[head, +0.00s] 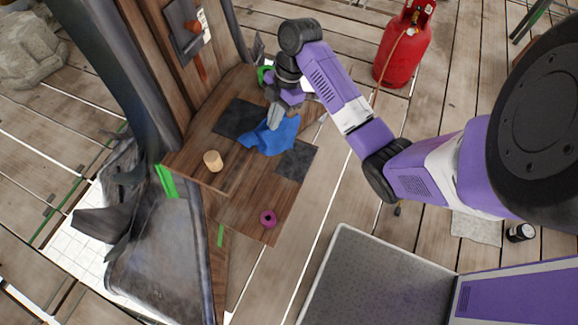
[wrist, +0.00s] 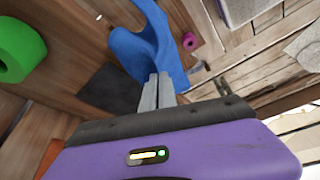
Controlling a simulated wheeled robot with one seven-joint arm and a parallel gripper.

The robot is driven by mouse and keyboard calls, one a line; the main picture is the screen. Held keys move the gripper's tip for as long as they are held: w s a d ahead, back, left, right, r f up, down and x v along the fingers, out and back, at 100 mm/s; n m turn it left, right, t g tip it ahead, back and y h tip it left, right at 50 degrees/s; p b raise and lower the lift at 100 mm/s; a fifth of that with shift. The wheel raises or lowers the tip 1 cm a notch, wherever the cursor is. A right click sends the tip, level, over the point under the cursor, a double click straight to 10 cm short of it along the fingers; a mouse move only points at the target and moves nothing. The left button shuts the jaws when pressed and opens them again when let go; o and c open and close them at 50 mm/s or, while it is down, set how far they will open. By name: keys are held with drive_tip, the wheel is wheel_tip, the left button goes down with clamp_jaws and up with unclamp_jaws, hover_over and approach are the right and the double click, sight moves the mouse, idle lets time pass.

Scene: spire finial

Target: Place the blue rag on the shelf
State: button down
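The blue rag (head: 268,139) lies crumpled over a wooden surface with dark square patches, beside the upright wooden panel. My gripper (head: 274,116) points down at the rag, with its fingers over the rag's upper part. In the wrist view the two grey fingers (wrist: 158,82) are together, and their tips meet the blue rag (wrist: 148,48), which spreads out beyond them. The fingers look shut on a fold of it, though the pinched part is hidden. The wooden boards (head: 240,205) look like the shelf; I see no other clear shelf.
A tan cylinder (head: 213,160) stands left of the rag. A magenta ring (head: 267,218) lies near the front edge. A green roll (wrist: 18,50) is left of the fingers in the wrist view. A red gas bottle (head: 403,48) stands on the deck behind my arm.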

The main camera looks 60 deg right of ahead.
drive_tip(key=s+d+f+b, duration=0.1)
drive_tip(key=s+f+b, duration=0.1)
drive_tip(key=f+b, duration=0.3)
drive_tip(key=s+d+f+b, duration=0.2)
drive_tip(key=f+b, duration=0.4)
drive_tip(key=f, duration=0.8)
drive_tip(key=shift+s, duration=0.15)
drive_tip(key=shift+f, duration=0.1)
drive_tip(key=w+d+f+m+t+h, duration=0.2)
drive_tip(key=d+m+h, duration=0.1)
drive_tip(key=d+m, duration=0.8)
drive_tip(key=m, duration=0.1)
approach(284, 191)
drive_tip(key=x, duration=0.5)
drive_tip(key=shift+a+f, duration=0.15)
